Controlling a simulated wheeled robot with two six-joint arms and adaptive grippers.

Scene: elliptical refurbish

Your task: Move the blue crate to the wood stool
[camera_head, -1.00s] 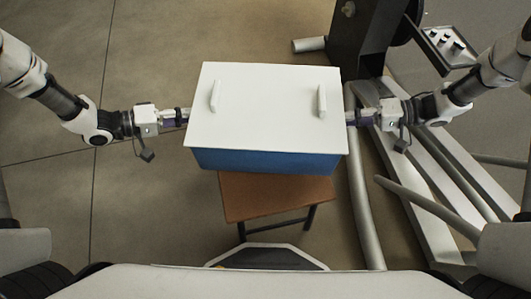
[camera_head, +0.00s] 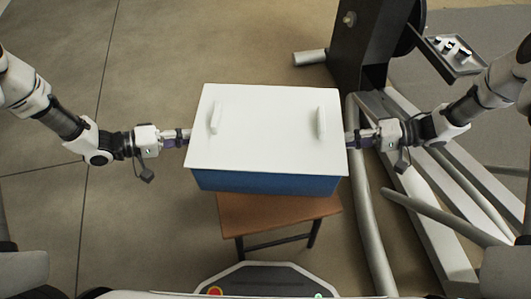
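The blue crate (camera_head: 265,183) has a white lid (camera_head: 268,130) with two upright white handles. It is level in the middle of the head view. My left gripper (camera_head: 184,137) meets its left side and my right gripper (camera_head: 352,138) meets its right side. Both appear shut on the crate, but their fingertips are partly hidden at the lid's edges. The wood stool (camera_head: 280,218) has a brown top and dark legs. The crate covers the back part of its top in this view. I cannot tell whether the crate touches the stool.
An elliptical machine stands on the right, with a dark upright housing (camera_head: 361,45), pale rails (camera_head: 450,215) and a grey tube (camera_head: 366,200) close to the crate and stool. A small tray (camera_head: 455,57) is at the upper right. Floor on the left is clear.

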